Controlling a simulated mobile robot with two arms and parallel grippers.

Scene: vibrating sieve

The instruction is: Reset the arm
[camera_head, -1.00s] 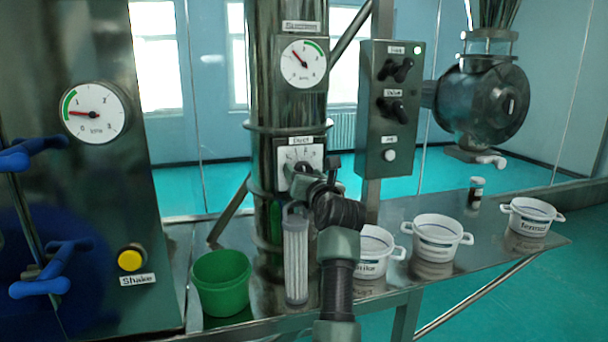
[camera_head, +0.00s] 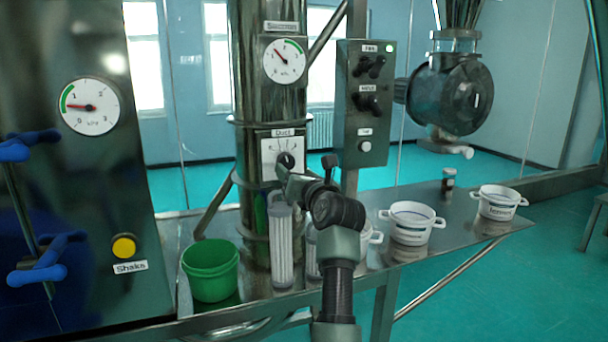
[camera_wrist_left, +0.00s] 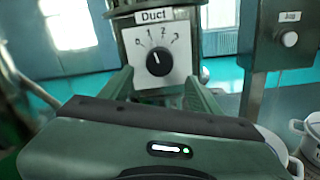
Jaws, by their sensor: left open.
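My left gripper (camera_head: 288,177) is in front of the steel column, just below and right of the knob of the Duct dial (camera_head: 284,147). In the left wrist view its two green fingers (camera_wrist_left: 162,88) are spread apart with nothing between them. The white Duct dial (camera_wrist_left: 158,52) shows beyond the fingertips, with its black knob (camera_wrist_left: 160,62) clear of them. The knob's pointer is near 1 to 2. My right gripper is not in view.
A green bucket (camera_head: 210,270) and a clear pleated filter cylinder (camera_head: 282,248) stand on the steel bench. White labelled tubs (camera_head: 411,228) stand right of my arm, one partly hidden by it. A control box (camera_head: 364,100) is behind. The left cabinet has blue handles (camera_head: 38,273).

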